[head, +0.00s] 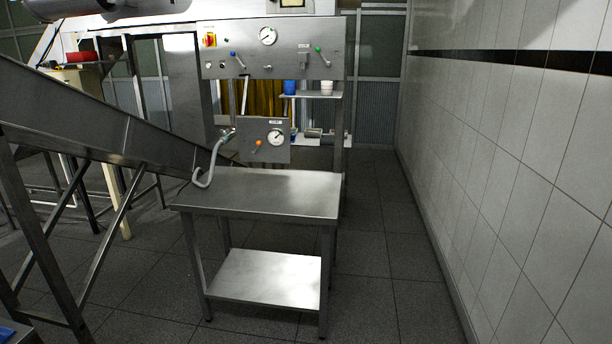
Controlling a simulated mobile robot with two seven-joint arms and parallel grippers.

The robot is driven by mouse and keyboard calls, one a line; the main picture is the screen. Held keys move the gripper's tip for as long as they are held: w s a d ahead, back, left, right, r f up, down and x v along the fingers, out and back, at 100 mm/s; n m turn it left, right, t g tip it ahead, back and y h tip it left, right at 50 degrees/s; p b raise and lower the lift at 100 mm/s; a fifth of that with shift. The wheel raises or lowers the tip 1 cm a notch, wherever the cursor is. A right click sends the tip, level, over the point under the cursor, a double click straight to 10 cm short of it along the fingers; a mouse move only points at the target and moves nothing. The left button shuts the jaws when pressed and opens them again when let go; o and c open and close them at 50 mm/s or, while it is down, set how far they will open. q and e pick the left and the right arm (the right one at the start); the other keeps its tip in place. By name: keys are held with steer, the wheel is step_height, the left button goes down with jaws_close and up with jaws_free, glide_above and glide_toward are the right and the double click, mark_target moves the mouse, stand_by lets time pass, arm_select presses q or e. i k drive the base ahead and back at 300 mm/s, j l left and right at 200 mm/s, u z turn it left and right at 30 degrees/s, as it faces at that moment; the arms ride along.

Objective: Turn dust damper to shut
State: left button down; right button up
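A steel control panel (288,50) faces me beyond the steel table. A smaller panel (247,154) below has an orange-knobbed lever (257,147), a gauge (276,137) and a small label too small to read. I cannot tell from the labels which control is the dust damper, or its setting. Neither of my grippers is in view.
A steel table (262,190) with a lower shelf stands in front of the panels. A bent pipe (209,171) rises at its left corner. A sloping steel chute (100,125) blocks the left. A tiled wall (520,150) bounds the right, with clear floor (385,240) beside it.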

mark_target(259, 143)
steer(key=i+u, duration=0.25)
steer(key=i, duration=0.35)
steer(key=i+l+u, duration=0.1)
steer(key=i+u, duration=0.2)
steer(key=i, duration=0.3)
